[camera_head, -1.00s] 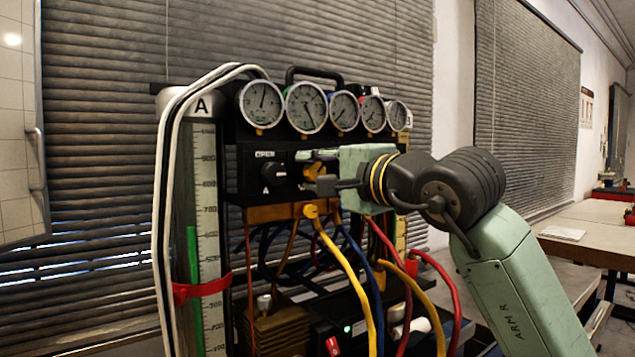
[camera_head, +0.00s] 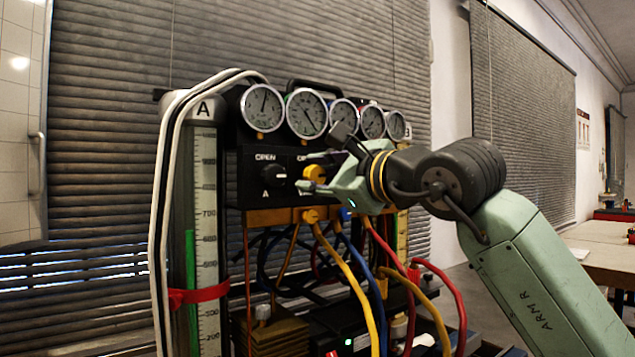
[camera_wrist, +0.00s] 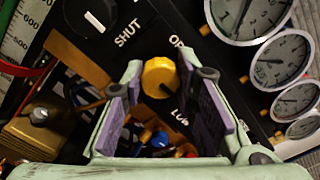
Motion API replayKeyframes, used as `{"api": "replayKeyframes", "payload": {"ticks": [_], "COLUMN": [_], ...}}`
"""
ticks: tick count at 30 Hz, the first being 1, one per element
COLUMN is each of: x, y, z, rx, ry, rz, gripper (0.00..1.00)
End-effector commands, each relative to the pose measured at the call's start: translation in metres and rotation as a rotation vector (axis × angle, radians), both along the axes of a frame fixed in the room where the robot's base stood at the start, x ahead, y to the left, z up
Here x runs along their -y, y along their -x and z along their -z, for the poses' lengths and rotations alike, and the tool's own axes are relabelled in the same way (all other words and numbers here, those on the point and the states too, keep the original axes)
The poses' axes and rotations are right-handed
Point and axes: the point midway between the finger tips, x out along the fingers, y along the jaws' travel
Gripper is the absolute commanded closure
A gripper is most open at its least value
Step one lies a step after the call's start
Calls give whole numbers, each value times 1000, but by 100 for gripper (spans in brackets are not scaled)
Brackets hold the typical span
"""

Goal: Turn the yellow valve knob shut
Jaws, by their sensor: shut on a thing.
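The yellow valve knob (camera_head: 314,173) sits on the black panel below the gauges. It also shows in the wrist view (camera_wrist: 160,78), facing the camera. My gripper (camera_head: 309,172) reaches it from the right, tilted in roll. In the wrist view its two fingers with dark purple pads (camera_wrist: 158,74) stand on either side of the knob, shut on it. Part of an "OP" label shows beside the knob, the rest hidden by a finger. The knob's exact pointer direction is hard to make out.
A black knob (camera_head: 275,178) marked A, with OPEN above it, is left of the yellow one. Several round gauges (camera_head: 306,112) line the top. Yellow, blue and red hoses (camera_head: 352,285) hang below. A scale column (camera_head: 207,240) stands left.

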Motion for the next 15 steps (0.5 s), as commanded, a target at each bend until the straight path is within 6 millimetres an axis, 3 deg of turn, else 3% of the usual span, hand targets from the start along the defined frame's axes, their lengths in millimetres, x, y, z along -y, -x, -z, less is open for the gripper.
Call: {"api": "replayKeyframes", "payload": {"ticks": [15], "x": [0], "y": [0], "z": [0], "rx": [-40], "ry": [-55], "rz": [0], "gripper": [100]}}
